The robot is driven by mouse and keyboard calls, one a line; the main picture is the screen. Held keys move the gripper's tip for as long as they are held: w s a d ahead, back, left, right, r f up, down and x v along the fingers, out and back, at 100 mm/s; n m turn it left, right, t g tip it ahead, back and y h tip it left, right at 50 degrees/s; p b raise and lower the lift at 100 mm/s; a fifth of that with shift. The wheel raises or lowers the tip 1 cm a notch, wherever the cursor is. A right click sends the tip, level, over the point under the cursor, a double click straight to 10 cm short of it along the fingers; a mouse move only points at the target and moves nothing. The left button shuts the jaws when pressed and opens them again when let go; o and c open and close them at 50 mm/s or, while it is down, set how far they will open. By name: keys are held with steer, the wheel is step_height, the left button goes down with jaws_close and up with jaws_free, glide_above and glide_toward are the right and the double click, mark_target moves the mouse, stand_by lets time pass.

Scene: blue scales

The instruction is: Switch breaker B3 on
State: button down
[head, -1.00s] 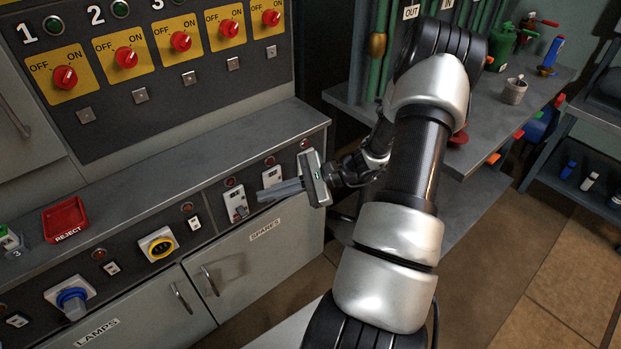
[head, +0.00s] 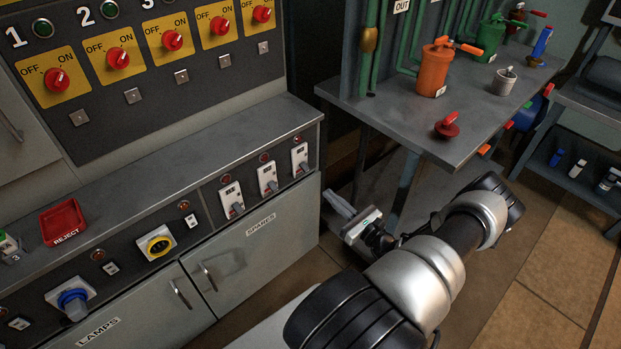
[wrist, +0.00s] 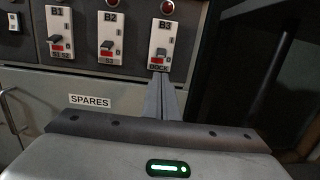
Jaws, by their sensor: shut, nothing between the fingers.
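Breaker B3 (head: 300,158) is a white plate with a grey lever, the rightmost of three on the cabinet's sloped panel. It also shows in the wrist view (wrist: 161,38), with its lever over a red patch and a label below, apparently "DOCK". I cannot tell for sure whether its lever is up or down. My gripper (head: 337,200) is shut and empty, to the right of and lower than B3 in the head view. In the wrist view its fingertips (wrist: 160,78) line up just below B3, overlapping its lower edge; contact is not visible.
Breakers B2 (head: 268,180) and B1 (head: 231,198) sit left of B3, with dull red lamps above each. The "SPARES" door (head: 245,255) is below. A grey bench (head: 400,115) with an orange canister (head: 434,70) stands to the right.

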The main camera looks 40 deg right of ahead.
mark_target(304, 167)
steer(key=w, duration=0.3)
steer(key=w+b, duration=0.1)
steer(key=w, duration=0.2)
steer(key=w+r, duration=0.1)
steer(key=w, duration=0.3)
steer(key=shift+a+b, duration=0.4)
steer(key=shift+r, duration=0.1)
